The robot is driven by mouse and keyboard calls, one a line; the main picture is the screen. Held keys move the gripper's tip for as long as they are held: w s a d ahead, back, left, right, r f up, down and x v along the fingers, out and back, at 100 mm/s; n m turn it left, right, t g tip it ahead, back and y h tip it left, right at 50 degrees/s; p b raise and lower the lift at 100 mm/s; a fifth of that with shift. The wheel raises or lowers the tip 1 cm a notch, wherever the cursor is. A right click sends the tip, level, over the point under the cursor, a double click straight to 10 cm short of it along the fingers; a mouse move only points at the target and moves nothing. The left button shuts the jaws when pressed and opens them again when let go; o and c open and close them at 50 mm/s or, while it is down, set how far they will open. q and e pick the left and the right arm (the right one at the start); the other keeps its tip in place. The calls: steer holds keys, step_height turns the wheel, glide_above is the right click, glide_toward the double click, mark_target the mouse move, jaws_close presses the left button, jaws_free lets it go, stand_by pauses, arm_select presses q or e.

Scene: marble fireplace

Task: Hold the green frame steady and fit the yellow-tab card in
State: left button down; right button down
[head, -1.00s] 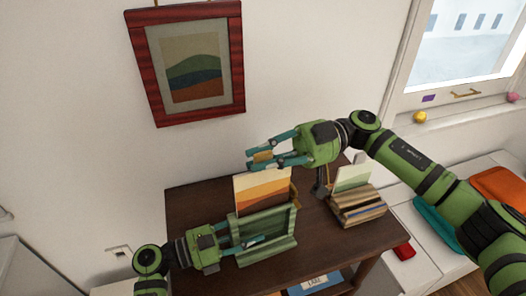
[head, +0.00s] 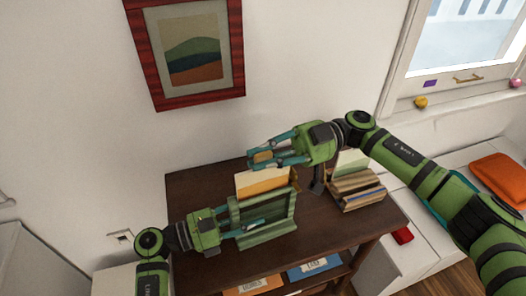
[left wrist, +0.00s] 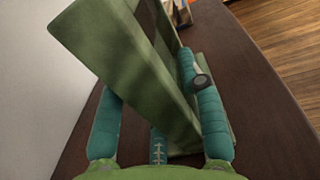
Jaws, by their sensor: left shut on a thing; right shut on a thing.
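The green frame (head: 268,236) stands on the dark wooden top, and it fills much of the left wrist view (left wrist: 125,70). My left gripper (head: 252,228) is shut on its left side, with teal fingers on either side of the green wall in the left wrist view (left wrist: 158,105). The card (head: 262,183), with orange and cream bands, is upright at the frame, its lower part hidden behind the frame's front. My right gripper (head: 264,160) is above the card, shut on its yellow tab (head: 263,156). Whether the card's bottom edge is seated cannot be seen.
A striped wooden holder (head: 358,192) with a pale green card (head: 351,162) stands to the right on the wooden top (head: 325,228). A red-framed picture (head: 238,60) hangs on the wall behind. Orange and blue labelled boxes (head: 314,267) sit on the shelf below.

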steer(key=shift+f, duration=1.3)
steer(key=c, duration=1.1)
jaws_free()
steer(key=o, duration=0.4)
steer(key=shift+s, duration=0.1)
steer(key=shift+o, duration=0.2)
steer(key=shift+r, duration=3.05)
